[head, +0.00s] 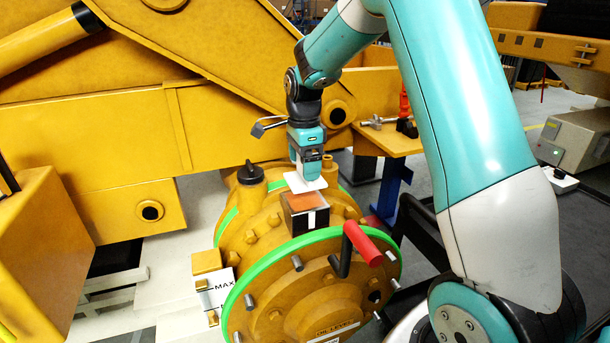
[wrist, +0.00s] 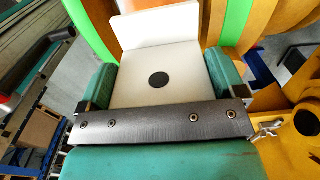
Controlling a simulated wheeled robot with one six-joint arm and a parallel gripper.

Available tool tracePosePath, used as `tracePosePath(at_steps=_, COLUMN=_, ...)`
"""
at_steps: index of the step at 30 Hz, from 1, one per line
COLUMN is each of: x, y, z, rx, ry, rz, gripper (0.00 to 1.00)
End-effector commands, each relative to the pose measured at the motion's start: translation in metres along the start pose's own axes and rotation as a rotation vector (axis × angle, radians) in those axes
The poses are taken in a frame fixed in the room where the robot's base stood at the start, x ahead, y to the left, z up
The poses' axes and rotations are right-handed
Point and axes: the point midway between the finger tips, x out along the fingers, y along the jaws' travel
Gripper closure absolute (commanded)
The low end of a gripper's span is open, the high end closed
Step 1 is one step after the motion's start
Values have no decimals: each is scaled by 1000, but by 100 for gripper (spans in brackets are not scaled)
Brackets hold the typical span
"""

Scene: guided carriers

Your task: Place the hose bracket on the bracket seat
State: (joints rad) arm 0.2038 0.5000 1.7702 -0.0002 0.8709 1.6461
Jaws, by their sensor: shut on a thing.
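The hose bracket (head: 306,183) is a white angled plate. In the wrist view the bracket (wrist: 160,60) shows a flat face with a dark round spot and a raised flange at its far end. My gripper (head: 308,172) points down and is shut on it, with a teal finger on each side in the wrist view. The likely bracket seat (head: 305,213) is a dark block with a brown top and a white stripe, on the yellow drum housing. The bracket hangs just above and behind its top; the head view does not clearly show whether they touch. The seat is not recognisable in the wrist view.
The yellow housing (head: 290,306) has a green rim, bolts and a red-handled crank (head: 362,245) right of the seat. A black-capped filler neck (head: 250,176) stands to the left. A yellow machine arm (head: 130,110) fills the left. An orange-topped bench (head: 390,139) stands behind.

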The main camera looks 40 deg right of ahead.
Motion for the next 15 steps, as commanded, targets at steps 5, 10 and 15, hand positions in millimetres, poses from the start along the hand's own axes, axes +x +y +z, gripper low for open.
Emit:
tracePosePath(at_steps=5, x=10, y=0, z=0, rx=1, ry=0, rz=-1, gripper=67)
tracePosePath(at_steps=10, x=34, y=0, z=-1, rx=1, ry=0, rz=2, gripper=67)
tracePosePath(at_steps=15, x=47, y=0, z=-1, rx=1, ry=0, rz=-3, gripper=67)
